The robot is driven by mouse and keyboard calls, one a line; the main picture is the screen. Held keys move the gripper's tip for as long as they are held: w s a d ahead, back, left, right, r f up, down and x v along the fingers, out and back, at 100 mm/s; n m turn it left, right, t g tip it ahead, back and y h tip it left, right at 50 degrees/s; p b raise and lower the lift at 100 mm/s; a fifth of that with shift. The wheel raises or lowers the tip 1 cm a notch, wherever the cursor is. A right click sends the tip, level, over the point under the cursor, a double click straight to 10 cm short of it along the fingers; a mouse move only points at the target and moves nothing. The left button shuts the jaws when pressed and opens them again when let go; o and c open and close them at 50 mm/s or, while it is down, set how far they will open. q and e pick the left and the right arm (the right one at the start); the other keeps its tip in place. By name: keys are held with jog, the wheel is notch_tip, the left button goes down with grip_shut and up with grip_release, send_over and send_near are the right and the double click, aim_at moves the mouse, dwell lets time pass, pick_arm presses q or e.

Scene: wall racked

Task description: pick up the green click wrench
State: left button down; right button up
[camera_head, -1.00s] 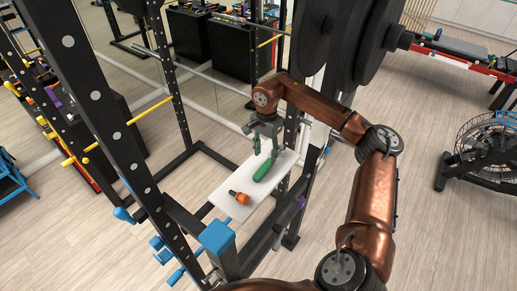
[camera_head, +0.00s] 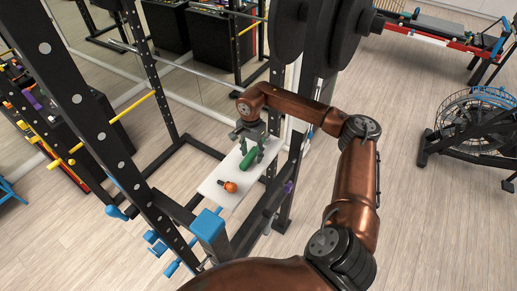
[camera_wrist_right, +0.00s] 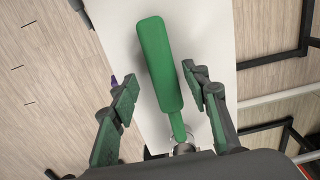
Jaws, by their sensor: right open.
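The green click wrench (camera_head: 247,160) lies on a white board (camera_head: 212,187) inside the rack. In the right wrist view the wrench's thick green handle (camera_wrist_right: 160,65) points away from the wrist. Its narrow part runs back to a metallic end partly hidden by the gripper body. My right gripper (camera_head: 252,150) is over the wrench from above, its fingers on either side. The right wrist view shows the right gripper (camera_wrist_right: 161,82) open, with a visible gap between each finger and the wrench. My left gripper is out of view.
An orange and black tool (camera_head: 229,186) lies on the board near the wrench. Dark rack posts (camera_head: 95,110) stand left of the board. A blue-capped post (camera_head: 209,225) stands in front, and large black weight plates (camera_head: 325,35) hang behind right.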

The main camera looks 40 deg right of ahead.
jog(key=shift+w+a+f, duration=0.1)
jog(key=shift+w+f, duration=0.05)
jog(key=shift+w, duration=0.25)
jog(key=c, duration=0.4)
jog(key=shift+s, duration=0.25)
jog(key=c, duration=0.4)
jog(key=shift+w, duration=0.15)
grip_shut()
jog(key=shift+r, duration=0.2)
